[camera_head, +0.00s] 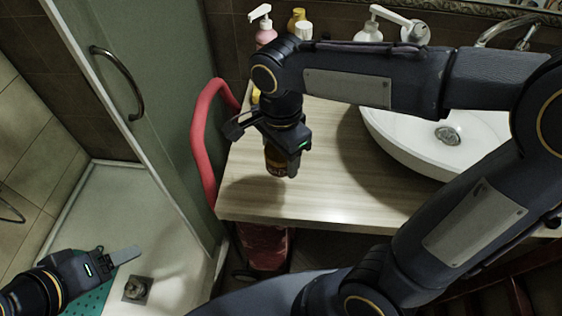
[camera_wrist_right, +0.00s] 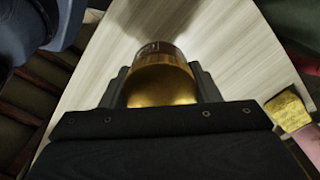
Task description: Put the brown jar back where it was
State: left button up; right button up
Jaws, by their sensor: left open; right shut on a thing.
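The brown jar (camera_head: 275,162) is between the fingers of my right gripper (camera_head: 283,150), over the left part of the wooden counter (camera_head: 330,200). In the right wrist view the jar (camera_wrist_right: 160,75) has a gold part towards me, with a black finger on each side. My right gripper (camera_wrist_right: 162,88) is shut on it. The jar's far end is near the counter top; I cannot tell whether it touches. My left gripper (camera_head: 125,256) is open and empty at the lower left, over the shower floor, far from the jar.
A white basin (camera_head: 400,140) stands on the counter's right part. A pink pump bottle (camera_head: 264,28), a yellow bottle (camera_head: 297,18) and a white pump bottle (camera_head: 368,32) stand at the back. The counter's front left is clear.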

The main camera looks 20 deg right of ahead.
jog(key=shift+w+d+f, duration=0.2)
jog(key=shift+w+f, duration=0.2)
jog(key=shift+f, duration=0.15)
jog(key=shift+w+d+f, duration=0.15)
jog(key=shift+w+f, duration=0.25)
jog(key=shift+f, duration=0.1)
jog(key=shift+w+f, duration=0.15)
jog(key=shift+f, duration=0.75)
jog(key=shift+w+f, duration=0.1)
jog(key=shift+f, duration=0.75)
jog(key=shift+b, duration=0.3)
jog(key=shift+f, duration=0.2)
jog(key=o, duration=1.1)
jog(key=shift+r, duration=0.2)
